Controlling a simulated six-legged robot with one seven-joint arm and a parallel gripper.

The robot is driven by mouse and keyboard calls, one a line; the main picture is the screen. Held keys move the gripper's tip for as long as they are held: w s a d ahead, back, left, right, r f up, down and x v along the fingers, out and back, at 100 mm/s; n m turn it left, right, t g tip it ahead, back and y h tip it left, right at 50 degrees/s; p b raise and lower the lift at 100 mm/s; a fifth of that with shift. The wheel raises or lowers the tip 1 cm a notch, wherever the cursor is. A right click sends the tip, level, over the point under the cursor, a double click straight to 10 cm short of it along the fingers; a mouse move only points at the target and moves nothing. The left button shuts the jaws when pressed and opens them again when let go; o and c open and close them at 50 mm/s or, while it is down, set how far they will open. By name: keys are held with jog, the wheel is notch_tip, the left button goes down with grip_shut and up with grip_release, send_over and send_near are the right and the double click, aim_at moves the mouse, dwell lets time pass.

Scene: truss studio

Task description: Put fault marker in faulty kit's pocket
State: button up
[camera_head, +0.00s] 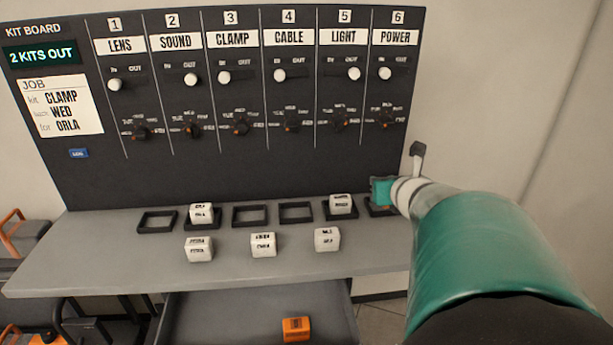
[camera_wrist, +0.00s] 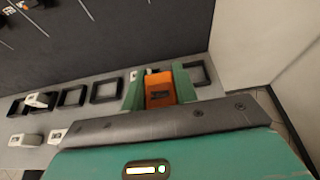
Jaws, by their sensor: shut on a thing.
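My gripper (camera_wrist: 158,88) is shut on an orange block with a dark label, the fault marker (camera_wrist: 160,93). In the head view my gripper (camera_head: 383,192) is at the right end of the shelf, over the sixth pocket (camera_head: 372,211), and the held block is hidden. The wrist view shows that pocket (camera_wrist: 210,78) empty, beside the right finger. Other black-framed pockets stand in a row: the first (camera_head: 157,222), third (camera_head: 251,216) and fourth (camera_head: 296,213) are empty. White blocks sit in the second (camera_head: 201,214) and fifth (camera_head: 342,205) pockets.
The kit board (camera_head: 250,160) reads "2 KITS OUT"; SOUND and LIGHT sliders are at OUT. A job card (camera_head: 60,105) names CLAMP, WED, ORLA. Three white blocks (camera_head: 263,244) stand along the shelf front. Another orange block (camera_head: 296,329) lies in the open drawer (camera_head: 220,315) below.

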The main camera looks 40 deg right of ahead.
jog(key=shift+d, duration=0.3)
jog(key=w+d+f, duration=0.2)
jog(key=d+f, duration=0.1)
jog(key=w+d+f, duration=0.3)
jog(key=d, duration=0.1)
jog(key=w+d+f, duration=0.3)
jog(key=shift+d+f, duration=0.15)
jog(key=shift+d, duration=0.2)
jog(key=shift+w+d+f, duration=0.1)
jog(key=shift+w+f, duration=0.05)
jog(key=shift+f, duration=0.05)
jog(key=shift+d+f, duration=0.1)
jog(key=shift+f, duration=1.55)
jog(key=o, duration=0.9)
jog(key=shift+w+f, duration=0.1)
jog(key=shift+f, duration=0.05)
jog(key=shift+o, duration=0.3)
